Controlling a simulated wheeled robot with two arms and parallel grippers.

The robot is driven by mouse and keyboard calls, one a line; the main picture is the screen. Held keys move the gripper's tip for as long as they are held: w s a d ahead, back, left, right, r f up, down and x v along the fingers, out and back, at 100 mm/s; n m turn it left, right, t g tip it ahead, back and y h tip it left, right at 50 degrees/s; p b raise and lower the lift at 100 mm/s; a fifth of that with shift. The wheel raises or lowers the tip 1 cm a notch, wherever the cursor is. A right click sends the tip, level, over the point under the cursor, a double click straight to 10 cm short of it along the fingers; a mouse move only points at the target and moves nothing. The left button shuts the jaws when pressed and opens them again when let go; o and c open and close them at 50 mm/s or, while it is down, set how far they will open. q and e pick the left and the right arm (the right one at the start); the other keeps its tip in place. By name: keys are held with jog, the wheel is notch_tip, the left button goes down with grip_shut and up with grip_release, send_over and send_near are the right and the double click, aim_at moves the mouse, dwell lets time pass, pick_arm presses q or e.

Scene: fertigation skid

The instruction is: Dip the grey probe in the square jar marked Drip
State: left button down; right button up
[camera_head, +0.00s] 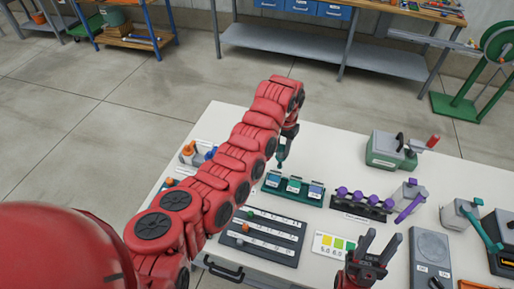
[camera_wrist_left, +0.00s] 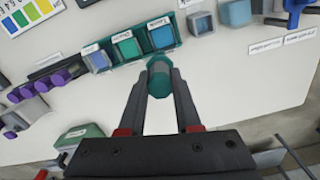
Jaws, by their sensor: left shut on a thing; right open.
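My left gripper (camera_head: 288,136) is shut on a teal-green handled probe (camera_head: 281,152), also seen between the fingers in the left wrist view (camera_wrist_left: 159,82). A teal tray (camera_head: 262,186) holds three square jars: the left jar (camera_head: 273,179), the middle jar (camera_head: 294,185) and the right jar (camera_head: 315,190). Each has a white label, too small to read surely. The probe is above the tray's far side, near the left jar, apparently outside the jars. My right gripper (camera_head: 382,242) is open and empty at the front.
Right of the tray stands a dark rack (camera_head: 361,207) with purple-topped vials. Grey holders with a purple handle (camera_head: 407,204) and a teal handle (camera_head: 486,230) stand further right. A green device (camera_head: 385,151) is behind. A dark board (camera_head: 263,237) lies in front. White tabletop behind the tray is clear.

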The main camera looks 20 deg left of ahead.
pick_arm(q)
jog(key=s+d+m+b, duration=0.1)
jog(key=s+d+m, duration=0.15)
jog(key=d, duration=1.25)
notch_tip(320, 180, down, 9)
jog(key=b, duration=0.5)
jog(key=shift+w+a+m, duration=0.15)
jog(key=shift+a+m, duration=0.05)
jog(key=shift+m, duration=0.25)
jog(key=shift+r, duration=0.15)
dwell(1.2)
notch_tip(320, 180, up, 8)
jog(key=p, duration=0.4)
jog(key=shift+r, duration=0.25)
dwell(0.9)
dwell(0.9)
